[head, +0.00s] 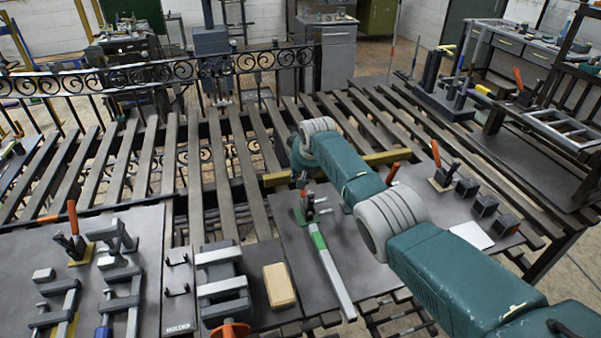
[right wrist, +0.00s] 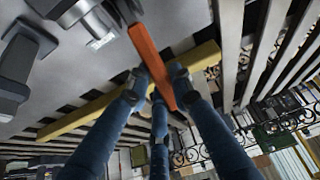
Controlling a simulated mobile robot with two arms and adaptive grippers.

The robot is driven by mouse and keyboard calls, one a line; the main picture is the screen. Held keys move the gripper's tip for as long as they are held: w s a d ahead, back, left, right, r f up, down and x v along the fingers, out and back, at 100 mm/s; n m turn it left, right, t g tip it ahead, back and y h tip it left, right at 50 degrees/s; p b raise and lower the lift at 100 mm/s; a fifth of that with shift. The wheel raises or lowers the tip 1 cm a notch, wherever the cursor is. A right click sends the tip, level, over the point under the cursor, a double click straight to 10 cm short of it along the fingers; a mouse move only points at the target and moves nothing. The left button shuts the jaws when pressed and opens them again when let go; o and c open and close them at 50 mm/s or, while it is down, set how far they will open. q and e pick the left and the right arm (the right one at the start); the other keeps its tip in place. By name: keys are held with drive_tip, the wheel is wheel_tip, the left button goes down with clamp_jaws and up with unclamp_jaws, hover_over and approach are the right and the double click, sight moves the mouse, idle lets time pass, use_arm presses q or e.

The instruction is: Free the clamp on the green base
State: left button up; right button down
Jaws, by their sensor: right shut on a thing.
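In the head view a toggle clamp (head: 308,208) with a small orange lever stands on a small green base (head: 299,216), on the grey plate below the end of my right arm. In the right wrist view my right gripper (right wrist: 160,85) has its blue fingers closed around a long orange handle (right wrist: 141,48). The handle slants across the view. Grey metal clamp parts (right wrist: 100,35) show beside its upper end. In the head view the right gripper is mostly hidden by its own arm, so its contact with the clamp is not clear there. My left gripper is out of view.
A yellow bar (head: 278,179) lies behind the clamp. A flat bar with a green band (head: 331,268) lies in front. Other orange-handled clamps stand at left (head: 73,237) and right (head: 440,172). Several black blocks (head: 484,205) sit right of my arm. A scroll gate (head: 180,70) lies behind.

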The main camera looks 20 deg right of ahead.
drive_tip(key=shift+f, duration=0.1)
drive_tip(key=c, duration=1.5)
unclamp_jaws()
drive_tip(key=shift+w, duration=0.15)
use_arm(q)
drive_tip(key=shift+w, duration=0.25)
use_arm(e)
drive_tip(key=shift+v, duration=5.95)
drive_tip(key=shift+f, duration=0.1)
